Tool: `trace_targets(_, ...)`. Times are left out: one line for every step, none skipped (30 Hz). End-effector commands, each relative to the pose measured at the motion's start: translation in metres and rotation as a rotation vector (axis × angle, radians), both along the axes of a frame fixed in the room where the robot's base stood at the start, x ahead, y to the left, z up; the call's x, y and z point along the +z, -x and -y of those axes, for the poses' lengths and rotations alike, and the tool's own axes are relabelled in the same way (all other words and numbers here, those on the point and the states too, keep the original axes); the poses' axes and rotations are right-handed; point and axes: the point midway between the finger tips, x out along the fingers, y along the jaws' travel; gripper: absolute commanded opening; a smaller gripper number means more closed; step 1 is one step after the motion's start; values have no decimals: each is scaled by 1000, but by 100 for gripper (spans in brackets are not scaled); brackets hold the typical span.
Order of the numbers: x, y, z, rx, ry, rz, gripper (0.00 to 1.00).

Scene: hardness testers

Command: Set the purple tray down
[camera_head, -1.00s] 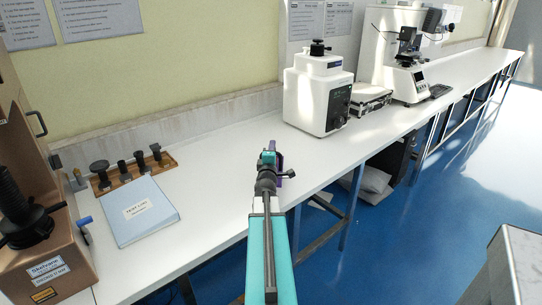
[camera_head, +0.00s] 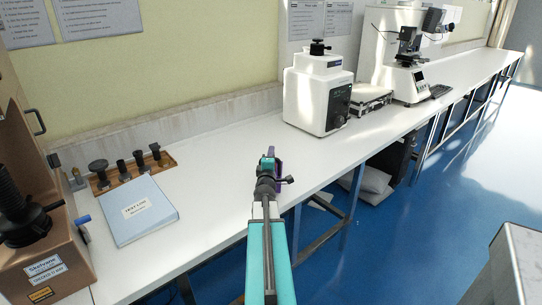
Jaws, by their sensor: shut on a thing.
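My teal arm reaches out over the front part of the white bench. My gripper (camera_head: 270,161) is at its far end, small and mostly hidden behind its own wrist. A purple piece, the purple tray (camera_head: 278,171), shows just at the right side of the gripper, and the gripper is shut on it. Most of the tray is hidden by the wrist. I cannot tell whether the tray touches the bench (camera_head: 222,165) or hangs above it.
A blue binder (camera_head: 138,210) and a wooden rack of dark holders (camera_head: 133,172) lie to the left. A brown tester (camera_head: 45,220) stands far left. A white tester (camera_head: 318,95) stands behind on the right. The bench between them is clear.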

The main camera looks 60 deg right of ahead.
Motion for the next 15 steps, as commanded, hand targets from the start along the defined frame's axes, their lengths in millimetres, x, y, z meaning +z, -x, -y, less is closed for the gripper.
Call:
trace_targets(2, 0, 0, -1, 3, 1, 0)
trace_targets(2, 0, 0, -1, 3, 1, 0)
trace_targets(1, 0, 0, -1, 3, 1, 0)
trace_targets(1, 0, 0, -1, 3, 1, 0)
trace_targets(0, 0, 0, -1, 3, 1, 0)
trace_targets(-1, 0, 0, -1, 3, 0, 0)
trace_targets(-2, 0, 0, 0, 0, 0, 15)
trace_targets(-2, 0, 0, 0, 0, 0, 20)
trace_targets(-2, 0, 0, 0, 0, 0, 27)
trace_targets(-2, 0, 0, 0, 0, 0, 30)
trace_targets(-2, 0, 0, 0, 0, 0, 30)
trace_targets(-2, 0, 0, 0, 0, 0, 30)
trace_targets(-2, 0, 0, 0, 0, 0, 30)
trace_targets(-2, 0, 0, 0, 0, 0, 30)
trace_targets(-2, 0, 0, 0, 0, 0, 30)
